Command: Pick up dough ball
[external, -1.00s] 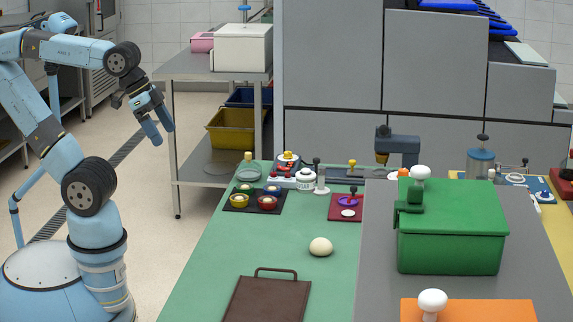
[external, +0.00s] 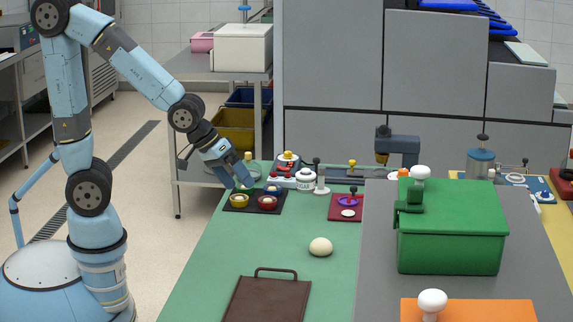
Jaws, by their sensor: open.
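The dough ball (external: 321,247) is a pale cream, rounded lump on the green mat (external: 215,262), near the middle of the picture. My gripper (external: 242,183) is open and empty, with blue fingers pointing down and to the right. It is to the left of and behind the dough ball, clearly apart from it. Its fingertips appear over or close to the back left part of a dark tray (external: 230,207) of small coloured bowls. I cannot tell its exact height.
A brown board with a handle (external: 266,299) lies in front of the dough ball. A maroon pad (external: 345,207) lies behind it. A green lidded box (external: 450,240) stands on the grey surface at right. The mat around the ball is clear.

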